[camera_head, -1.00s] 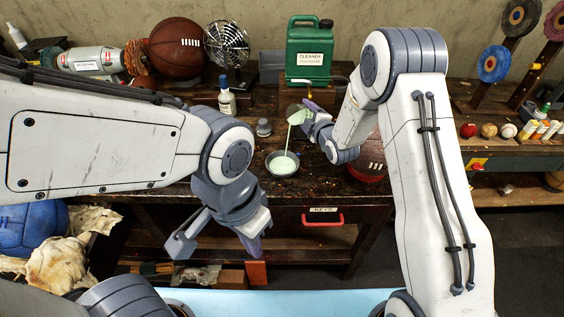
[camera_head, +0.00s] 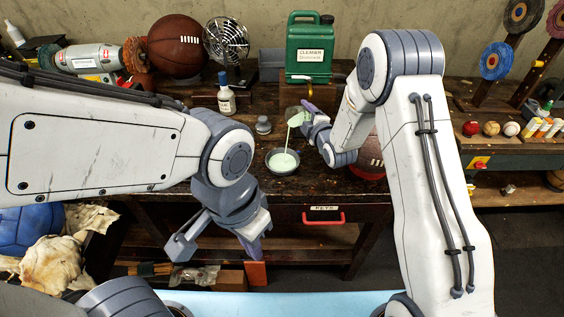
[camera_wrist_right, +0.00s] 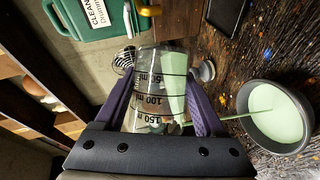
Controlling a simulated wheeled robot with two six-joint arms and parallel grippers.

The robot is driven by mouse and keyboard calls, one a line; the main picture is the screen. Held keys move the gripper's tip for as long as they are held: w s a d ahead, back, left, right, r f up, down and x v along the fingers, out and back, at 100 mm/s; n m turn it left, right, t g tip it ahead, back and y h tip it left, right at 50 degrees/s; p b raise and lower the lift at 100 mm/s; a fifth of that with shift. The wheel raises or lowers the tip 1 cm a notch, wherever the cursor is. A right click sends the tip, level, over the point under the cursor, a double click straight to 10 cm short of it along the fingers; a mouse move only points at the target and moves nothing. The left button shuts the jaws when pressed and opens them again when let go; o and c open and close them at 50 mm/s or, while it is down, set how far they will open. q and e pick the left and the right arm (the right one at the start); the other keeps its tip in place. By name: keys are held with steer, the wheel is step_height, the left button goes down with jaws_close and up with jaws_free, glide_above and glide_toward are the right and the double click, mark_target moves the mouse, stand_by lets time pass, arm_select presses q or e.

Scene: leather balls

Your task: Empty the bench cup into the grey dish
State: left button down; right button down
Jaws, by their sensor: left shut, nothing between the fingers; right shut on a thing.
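The bench cup (camera_head: 293,114), a clear beaker with volume marks, is tilted above the bench in the head view. It also shows in the right wrist view (camera_wrist_right: 145,95) with pale green liquid inside. My right gripper (camera_head: 304,112) is shut on the cup, one finger on each side. A thin green stream runs from the cup into the grey dish (camera_head: 284,172). The dish stands on the bench below and holds a pool of green liquid; it also shows in the right wrist view (camera_wrist_right: 262,141). My left gripper (camera_head: 253,249) is shut and empty in front of the bench.
A green cleaner canister (camera_head: 309,60) stands behind the cup. A small bottle (camera_head: 226,97) and a small grey jar (camera_head: 263,126) stand left of the dish. A fan (camera_head: 227,43) stands at the back.

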steer(key=shift+n+t, duration=0.3)
steer(key=shift+n, duration=0.2)
steer(key=shift+s+a+f+b, duration=0.15)
steer(key=shift+f+b, duration=1.2)
steer(key=shift+b, duration=0.25)
steer(key=shift+s+a+f+b, duration=0.1)
steer(key=shift+a+f+b, duration=0.1)
steer(key=shift+f+b, duration=1.3)
steer(key=shift+s+a+f+b, duration=0.15)
steer(key=shift+f+b, duration=1.1)
steer(key=shift+b, duration=0.45)
steer(key=shift+r, duration=0.1)
steer(key=shift+s+a+r+n+t+h+b, duration=0.2)
steer(key=shift+r+n+t+h+b, duration=0.15)
steer(key=shift+n+b, duration=0.6)
steer(key=shift+f+b, duration=0.1)
steer(key=shift+b, duration=0.6)
